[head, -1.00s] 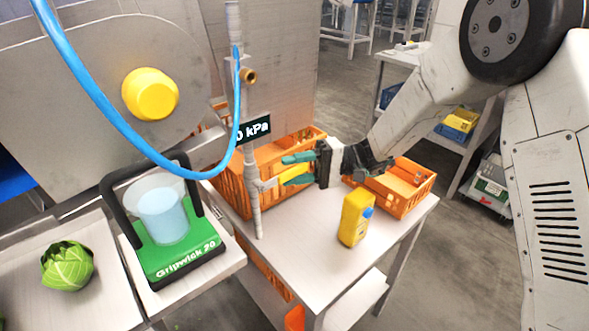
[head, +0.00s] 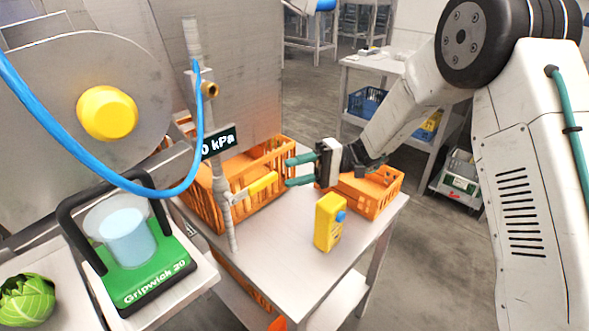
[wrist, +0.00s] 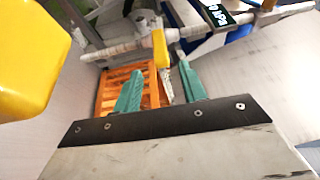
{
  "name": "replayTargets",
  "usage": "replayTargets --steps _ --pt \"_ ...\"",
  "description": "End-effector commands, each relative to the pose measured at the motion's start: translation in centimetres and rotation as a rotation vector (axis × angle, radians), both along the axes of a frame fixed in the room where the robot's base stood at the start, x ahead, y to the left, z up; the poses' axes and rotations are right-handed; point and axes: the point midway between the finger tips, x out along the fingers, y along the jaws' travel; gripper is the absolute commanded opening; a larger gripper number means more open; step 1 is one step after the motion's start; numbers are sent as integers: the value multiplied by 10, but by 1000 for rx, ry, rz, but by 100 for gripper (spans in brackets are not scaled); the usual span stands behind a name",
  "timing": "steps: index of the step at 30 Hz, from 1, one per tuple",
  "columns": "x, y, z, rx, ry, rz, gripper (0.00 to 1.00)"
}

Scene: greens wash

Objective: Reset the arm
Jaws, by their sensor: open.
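My gripper (head: 290,172) has green fingers and is open and empty. In the head view it hangs above the table, just right of the valve pipe. The yellow valve handle (head: 262,185) on that pipe lies left of the fingertips, with a small gap. In the wrist view my gripper (wrist: 160,80) has its two fingers spread, and the yellow handle (wrist: 160,48) shows beyond them. My arm (head: 400,115) reaches in from the right.
Orange crates (head: 283,150) stand behind the gripper and at its right. A green Gripwick 20 device (head: 150,278) and a lettuce (head: 27,300) are at left. A blue hose (head: 110,184) loops across the left.

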Motion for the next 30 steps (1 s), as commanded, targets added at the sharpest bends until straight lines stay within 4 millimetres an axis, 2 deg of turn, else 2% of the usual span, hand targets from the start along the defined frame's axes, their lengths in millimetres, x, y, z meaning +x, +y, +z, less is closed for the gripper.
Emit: replayTargets --steps 5,8,12,18,24,30 --pt "-10 -8 16 -50 -15 19 42" --pt "-29 -21 37 -136 -33 47 42" --pt "-68 -51 69 -321 -71 80 42" --pt "-127 -100 97 -604 -137 75 42" --pt "-182 -152 110 -884 -217 3 42" --pt "-232 -207 112 -1152 -309 -131 42"
